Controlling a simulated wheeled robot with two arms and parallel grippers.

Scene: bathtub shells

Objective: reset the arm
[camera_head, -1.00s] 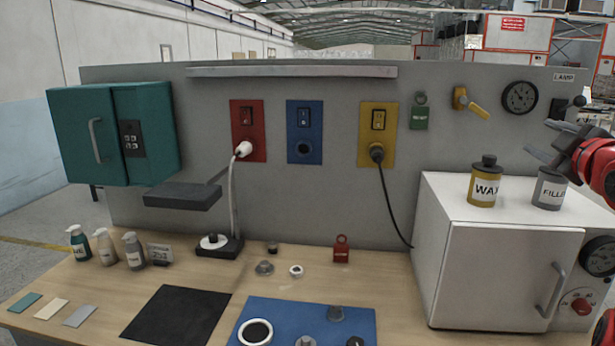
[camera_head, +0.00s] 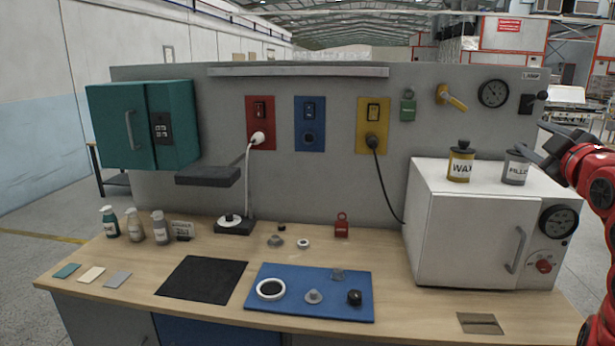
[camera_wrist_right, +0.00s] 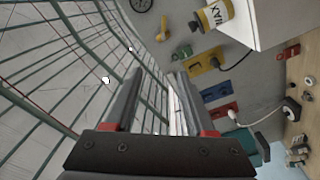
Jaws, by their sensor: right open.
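My right arm (camera_head: 590,175) is red and black and comes in from the right edge in the head view. Its gripper (camera_head: 540,145) is at the upper right, close to the grey FILLER can (camera_head: 516,168), and partly overlaps it in the picture. In the right wrist view the two dark fingers (camera_wrist_right: 156,95) are apart with nothing between them. My left gripper is not in view.
A white oven (camera_head: 468,235) carries the filler can and a yellow WAX can (camera_head: 460,163). The workbench (camera_head: 130,275) holds several bottles, a black mat (camera_head: 203,279) and a blue mat (camera_head: 310,305). A teal cabinet (camera_head: 105,125) hangs at left.

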